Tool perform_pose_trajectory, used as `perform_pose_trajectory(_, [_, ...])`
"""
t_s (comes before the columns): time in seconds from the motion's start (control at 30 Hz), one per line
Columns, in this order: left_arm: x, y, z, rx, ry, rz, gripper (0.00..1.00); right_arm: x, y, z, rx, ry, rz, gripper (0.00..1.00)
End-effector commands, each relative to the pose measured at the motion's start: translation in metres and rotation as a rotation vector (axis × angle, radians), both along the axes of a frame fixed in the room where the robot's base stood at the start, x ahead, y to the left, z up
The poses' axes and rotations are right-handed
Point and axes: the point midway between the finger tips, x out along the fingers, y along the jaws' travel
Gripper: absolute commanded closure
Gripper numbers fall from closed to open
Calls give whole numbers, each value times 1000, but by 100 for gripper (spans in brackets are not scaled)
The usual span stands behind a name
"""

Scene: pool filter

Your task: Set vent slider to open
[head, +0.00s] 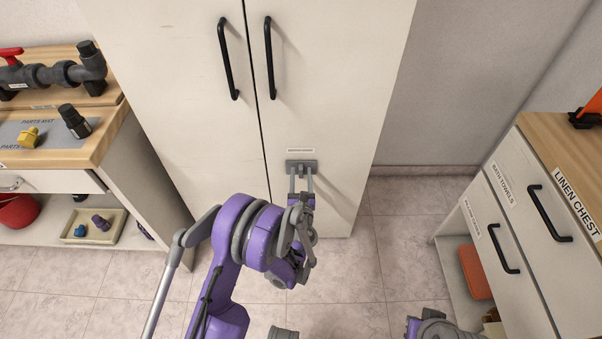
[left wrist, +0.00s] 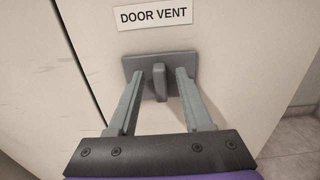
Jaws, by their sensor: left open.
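The vent slider is a small grey plate (head: 308,162) on the right door of the tall white cabinet, under a label. In the left wrist view the plate (left wrist: 138,64) has an upright grey tab (left wrist: 161,84) near its middle, under the words DOOR VENT. My left gripper (head: 302,178) is open and faces the plate. I cannot tell whether either finger touches. My right gripper does not show.
Two black handles (head: 228,60) (head: 269,60) are on the tall cabinet doors above. A workbench (head: 95,150) with pipe fittings stands at the left. A linen chest (head: 535,210) with drawers stands at the right.

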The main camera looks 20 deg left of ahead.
Motion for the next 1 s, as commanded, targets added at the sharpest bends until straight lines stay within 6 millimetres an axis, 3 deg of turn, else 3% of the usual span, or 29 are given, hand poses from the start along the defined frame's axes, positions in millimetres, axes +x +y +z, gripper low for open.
perform_pose_trajectory(0.37, [5,2,0,0,0,0,52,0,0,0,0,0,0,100])
perform_pose_trajectory(0.63, [5,2,0,0,0,1,100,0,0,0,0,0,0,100])
perform_pose_trajectory(1.0, [5,2,0,0,0,1,100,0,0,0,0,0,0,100])
